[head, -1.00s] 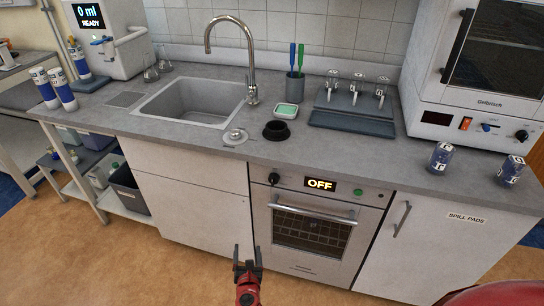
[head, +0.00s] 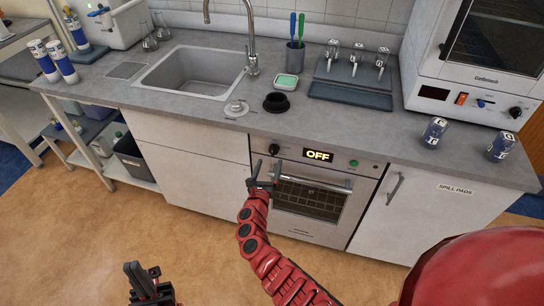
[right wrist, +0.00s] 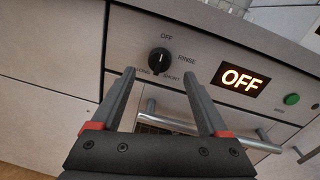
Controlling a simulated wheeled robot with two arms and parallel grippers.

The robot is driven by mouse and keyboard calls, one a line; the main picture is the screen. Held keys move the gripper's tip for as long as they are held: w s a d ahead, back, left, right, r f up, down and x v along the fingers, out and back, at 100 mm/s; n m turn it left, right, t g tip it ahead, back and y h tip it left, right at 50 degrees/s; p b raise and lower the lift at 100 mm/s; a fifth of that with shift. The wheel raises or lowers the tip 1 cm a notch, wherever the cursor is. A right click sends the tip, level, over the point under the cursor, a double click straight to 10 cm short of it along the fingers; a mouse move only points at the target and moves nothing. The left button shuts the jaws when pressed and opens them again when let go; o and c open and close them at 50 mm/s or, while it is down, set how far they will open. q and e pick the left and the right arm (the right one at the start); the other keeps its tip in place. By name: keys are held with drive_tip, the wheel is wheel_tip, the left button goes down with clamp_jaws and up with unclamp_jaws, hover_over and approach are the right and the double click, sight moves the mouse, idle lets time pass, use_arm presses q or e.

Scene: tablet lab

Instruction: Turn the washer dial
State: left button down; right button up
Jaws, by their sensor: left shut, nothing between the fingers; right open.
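The washer (head: 311,203) is a pale front-panel machine under the counter with a lit display (head: 317,155) reading OFF. Its round black dial (head: 274,149) is at the panel's left and shows clearly in the right wrist view (right wrist: 159,61). Labels OFF, RINSE, SHORT and LONG surround it; where its pointer sits is hard to tell. My right gripper (head: 265,172) is open in front of the washer, below the dial. In the right wrist view its fingers (right wrist: 159,75) point towards the dial, apart from it. My left gripper (head: 140,273) is shut and empty, low at the left.
A bar handle (head: 321,188) crosses the washer below the panel, close to my right gripper. A green button (head: 354,163) is right of the display. The counter (head: 330,128) overhangs above, with a sink (head: 195,75). The floor at the left is clear.

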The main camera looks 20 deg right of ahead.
sight(273, 153)
drive_tip(key=b+x, duration=0.2)
drive_tip(key=x, duration=0.3)
drive_tip(key=shift+f, duration=0.15)
drive_tip(key=shift+w+d, duration=0.15)
drive_tip(key=shift+w, duration=0.1)
clamp_jaws()
